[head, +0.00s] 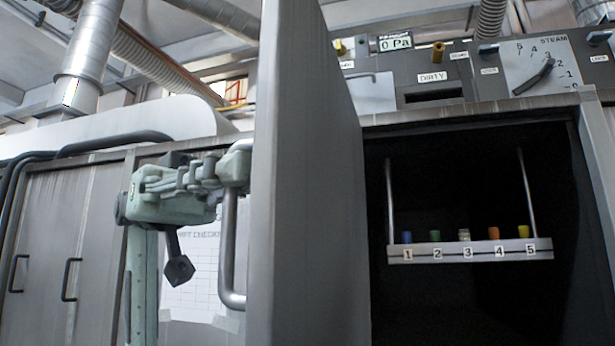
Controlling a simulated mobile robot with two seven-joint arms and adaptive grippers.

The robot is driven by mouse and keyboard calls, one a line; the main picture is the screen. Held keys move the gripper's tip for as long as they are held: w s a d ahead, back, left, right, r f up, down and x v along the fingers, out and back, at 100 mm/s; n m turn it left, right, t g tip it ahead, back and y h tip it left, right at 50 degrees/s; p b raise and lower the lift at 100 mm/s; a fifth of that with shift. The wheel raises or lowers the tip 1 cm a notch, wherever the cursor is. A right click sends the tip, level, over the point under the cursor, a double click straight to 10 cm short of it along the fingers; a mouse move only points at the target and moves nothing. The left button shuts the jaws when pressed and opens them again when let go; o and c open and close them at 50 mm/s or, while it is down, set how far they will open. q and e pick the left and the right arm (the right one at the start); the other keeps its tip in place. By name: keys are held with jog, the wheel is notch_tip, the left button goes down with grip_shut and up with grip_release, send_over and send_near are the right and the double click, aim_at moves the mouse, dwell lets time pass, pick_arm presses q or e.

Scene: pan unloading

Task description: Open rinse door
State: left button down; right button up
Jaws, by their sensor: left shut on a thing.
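The rinse door (310,180) is a tall grey metal panel, seen nearly edge-on in the middle of the head view. It stands swung out from the dark opening (440,280) on the right. A curved metal handle (228,265) is on its left face. My left gripper (238,165) is shut on the upper part of this handle, with my pale green arm coming in from the left. The gripper covers part of the handle's top. My right gripper is not in view.
Inside the opening hangs a rack (470,251) numbered 1 to 5 with coloured pegs. Above are a control panel and a steam dial (545,68). Grey cabinets (60,240) stand at left. A paper checklist (195,270) hangs behind my arm.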

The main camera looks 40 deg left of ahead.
pick_arm(q)
jog(key=shift+s+a, duration=0.15)
jog(key=shift+a, duration=0.6)
jog(key=shift+s+a, duration=0.1)
jog(key=shift+a, duration=0.65)
jog(key=c, duration=1.9)
grip_release()
jog(key=w+a, duration=0.2)
jog(key=a, duration=0.9)
jog(key=shift+w+a, duration=0.15)
jog(key=shift+a, duration=0.25)
